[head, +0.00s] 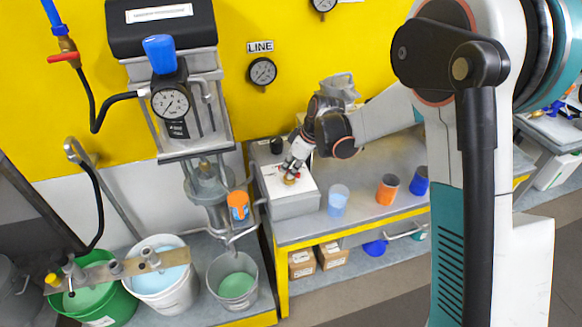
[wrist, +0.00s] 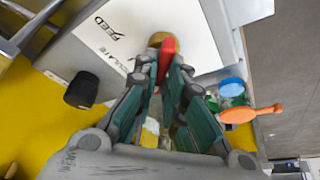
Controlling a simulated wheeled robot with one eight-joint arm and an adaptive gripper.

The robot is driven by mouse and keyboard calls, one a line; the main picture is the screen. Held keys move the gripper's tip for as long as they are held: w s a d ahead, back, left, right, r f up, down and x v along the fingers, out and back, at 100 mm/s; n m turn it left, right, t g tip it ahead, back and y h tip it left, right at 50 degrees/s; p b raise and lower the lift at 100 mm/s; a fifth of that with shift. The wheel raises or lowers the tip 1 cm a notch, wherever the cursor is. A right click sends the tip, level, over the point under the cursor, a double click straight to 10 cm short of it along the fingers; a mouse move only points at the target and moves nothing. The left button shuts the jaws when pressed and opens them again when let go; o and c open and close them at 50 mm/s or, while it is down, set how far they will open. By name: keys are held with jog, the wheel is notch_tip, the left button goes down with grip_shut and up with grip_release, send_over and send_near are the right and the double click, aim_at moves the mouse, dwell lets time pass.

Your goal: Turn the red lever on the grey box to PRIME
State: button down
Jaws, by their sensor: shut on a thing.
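The grey box (head: 293,207) stands at the left end of the grey bench and has a white top plate. The red lever (wrist: 168,52) sits on a brass hub (wrist: 156,38) on this plate; in the head view the lever (head: 291,177) is small and partly covered by my gripper. My gripper (wrist: 166,76) comes down from above and is shut on the lever, with one finger on each side of it. The plate reads FEED, and a second word ending in CULATE is partly covered by a finger. I cannot see a PRIME label.
A black knob (head: 277,145) stands behind the box. A light blue cup (head: 338,200), an orange cup (head: 387,190) and a blue cup (head: 419,181) stand to the right on the bench.

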jog(key=c, duration=1.7)
grip_release()
jog(key=shift+o, duration=0.2)
jog(key=v, duration=1.2)
jog(key=shift+s+d, duration=0.1)
